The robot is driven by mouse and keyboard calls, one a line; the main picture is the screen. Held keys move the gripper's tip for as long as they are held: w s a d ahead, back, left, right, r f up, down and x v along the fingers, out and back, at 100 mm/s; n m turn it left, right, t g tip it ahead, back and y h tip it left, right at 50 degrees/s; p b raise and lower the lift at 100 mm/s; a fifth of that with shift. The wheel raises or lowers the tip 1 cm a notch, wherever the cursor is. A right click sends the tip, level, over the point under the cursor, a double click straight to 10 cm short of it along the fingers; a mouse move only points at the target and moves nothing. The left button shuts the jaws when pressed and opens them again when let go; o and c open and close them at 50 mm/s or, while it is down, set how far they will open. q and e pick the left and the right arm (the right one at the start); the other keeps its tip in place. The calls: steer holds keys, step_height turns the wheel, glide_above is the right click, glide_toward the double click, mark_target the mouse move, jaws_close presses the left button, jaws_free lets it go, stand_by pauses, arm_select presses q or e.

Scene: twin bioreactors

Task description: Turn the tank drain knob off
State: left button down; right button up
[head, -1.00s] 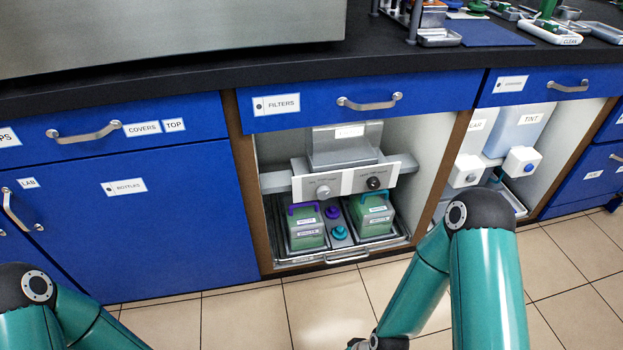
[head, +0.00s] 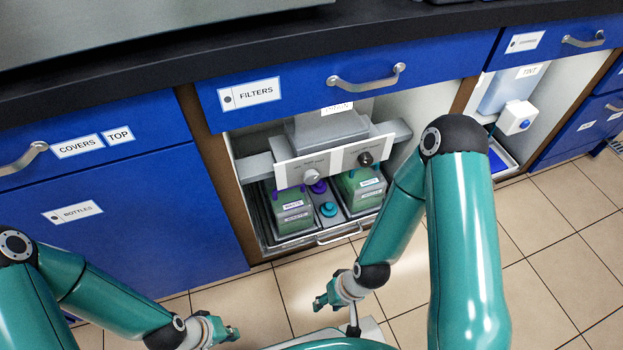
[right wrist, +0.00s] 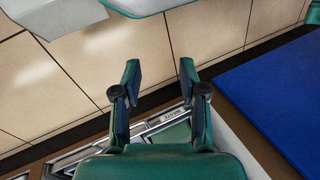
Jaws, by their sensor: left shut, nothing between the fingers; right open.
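A white control panel (head: 338,160) sits in the open bay under the FILTERS drawer in the head view. It carries a light grey knob (head: 312,177) on its left and a black knob (head: 365,159) on its right. The lettering above the knobs is too small to read. My left gripper (head: 228,333) is shut and empty, low over the floor in front of the cabinets. My right gripper (head: 320,302) is in front of the bay, below and apart from the panel. In the right wrist view it (right wrist: 159,70) is open with nothing between the fingers.
Two green waste containers (head: 292,212) (head: 361,190) stand in a tray below the panel, with a teal cap (head: 328,209) between them. The FILTERS drawer (head: 300,90) and the dark counter edge overhang the bay. The tiled floor (head: 560,250) at the right is clear.

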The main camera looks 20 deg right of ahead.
steer(key=shift+o, duration=1.4)
steer(key=shift+w, duration=0.1)
steer(key=shift+o, duration=0.7)
steer(key=w+d+r+n+t+p, duration=0.1)
steer(key=w+t+p, duration=0.3)
steer(key=w+p, duration=0.3)
steer(key=shift+w+r+n+t+p, duration=0.2)
steer(key=shift+r+n+t+p, duration=0.15)
steer(key=shift+p, duration=0.25)
steer(key=w+d+r+m+t+h+p, duration=0.1)
steer(key=d+r+t+h+p, duration=0.1)
steer(key=r+t+p, duration=0.45)
steer(key=w+d+r+t+h+p, duration=0.1)
steer(key=d+r+t+p, duration=0.1)
steer(key=r+t+p, duration=0.45)
steer(key=b, duration=0.2)
glide_toward(313, 181)
steer(key=shift+m, duration=0.25)
steer(key=w+b, duration=0.2)
steer(key=w, duration=0.1)
steer(key=w+b, duration=0.2)
steer(key=w, duration=0.1)
steer(key=w+b, duration=0.2)
steer(key=w, duration=0.2)
steer(key=shift+a+r, duration=0.1)
steer(key=shift+a, duration=0.2)
